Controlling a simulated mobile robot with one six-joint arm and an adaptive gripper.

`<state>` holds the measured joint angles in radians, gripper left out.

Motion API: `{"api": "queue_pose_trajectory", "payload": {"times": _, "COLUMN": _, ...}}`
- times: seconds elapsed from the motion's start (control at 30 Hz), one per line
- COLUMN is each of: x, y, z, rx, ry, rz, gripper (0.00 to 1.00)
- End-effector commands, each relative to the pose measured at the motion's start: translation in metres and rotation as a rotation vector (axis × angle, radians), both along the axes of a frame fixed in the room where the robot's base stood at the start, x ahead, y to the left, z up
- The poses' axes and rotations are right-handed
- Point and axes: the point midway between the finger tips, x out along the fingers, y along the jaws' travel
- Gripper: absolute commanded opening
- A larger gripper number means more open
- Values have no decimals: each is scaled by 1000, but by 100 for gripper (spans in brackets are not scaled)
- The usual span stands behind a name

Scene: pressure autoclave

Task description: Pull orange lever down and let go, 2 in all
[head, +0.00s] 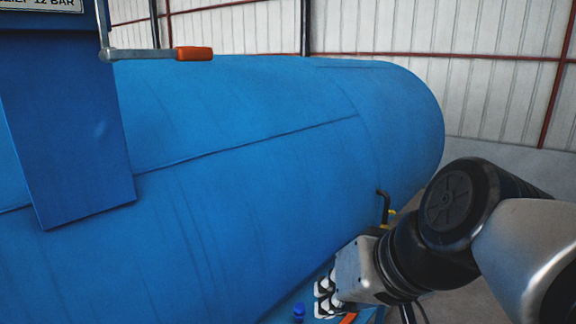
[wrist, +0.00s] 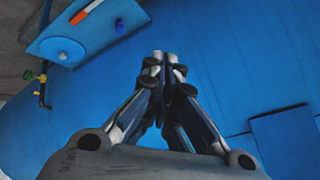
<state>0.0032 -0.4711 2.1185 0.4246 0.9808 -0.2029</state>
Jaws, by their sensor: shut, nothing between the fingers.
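The orange lever (head: 193,53) shows at the upper left of the head view. It is a grey rod with an orange grip, standing out level to the right from a thin upright rod beside a blue post. My gripper (head: 322,297) is low in the middle of the head view, well below and to the right of the lever, apart from it. In the wrist view my gripper (wrist: 165,58) has its fingertips together, with nothing between them, in front of the blue tank. The lever cannot be made out for certain in the wrist view.
A large blue tank (head: 270,150) fills the middle. A blue post (head: 70,130) with a partly cut-off sign stands at left. A blue plate (wrist: 98,35) carries a blue knob (wrist: 119,25) and an orange-and-white piece (wrist: 86,11). A dark bent pipe (head: 384,205) rises near my arm.

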Motion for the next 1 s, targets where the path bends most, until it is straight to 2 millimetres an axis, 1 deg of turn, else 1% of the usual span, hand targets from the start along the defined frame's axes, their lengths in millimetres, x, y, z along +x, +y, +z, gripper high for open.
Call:
{"api": "queue_pose_trajectory", "payload": {"times": 0.03, "x": -23, "y": -14, "z": -34, "rx": -55, "ry": 27, "rz": -24, "gripper": 0}}
{"api": "queue_pose_trajectory", "payload": {"times": 0.07, "x": -34, "y": -22, "z": -50, "rx": -87, "ry": 43, "rz": -37, "gripper": 0}}
{"api": "queue_pose_trajectory", "payload": {"times": 0.1, "x": -49, "y": -33, "z": -70, "rx": -130, "ry": 63, "rz": -54, "gripper": 0}}
{"api": "queue_pose_trajectory", "payload": {"times": 0.2, "x": -79, "y": -56, "z": -112, "rx": -220, "ry": 101, "rz": -88, "gripper": 0}}
{"api": "queue_pose_trajectory", "payload": {"times": 0.3, "x": -100, "y": -73, "z": -140, "rx": -284, "ry": 124, "rz": -110, "gripper": 0}}
{"api": "queue_pose_trajectory", "payload": {"times": 0.33, "x": -105, "y": -76, "z": -146, "rx": -297, "ry": 129, "rz": -115, "gripper": 0}}
{"api": "queue_pose_trajectory", "payload": {"times": 0.4, "x": -111, "y": -82, "z": -154, "rx": -319, "ry": 135, "rz": -120, "gripper": 0}}
{"api": "queue_pose_trajectory", "payload": {"times": 0.5, "x": -115, "y": -85, "z": -158, "rx": -332, "ry": 140, "rz": -125, "gripper": 0}}
{"api": "queue_pose_trajectory", "payload": {"times": 0.9, "x": -115, "y": -85, "z": -158, "rx": -331, "ry": 141, "rz": -124, "gripper": 0}}
{"api": "queue_pose_trajectory", "payload": {"times": 0.97, "x": -114, "y": -84, "z": -155, "rx": -331, "ry": 140, "rz": -121, "gripper": 0}}
{"api": "queue_pose_trajectory", "payload": {"times": 1.0, "x": -112, "y": -83, "z": -150, "rx": -331, "ry": 136, "rz": -117, "gripper": 0}}
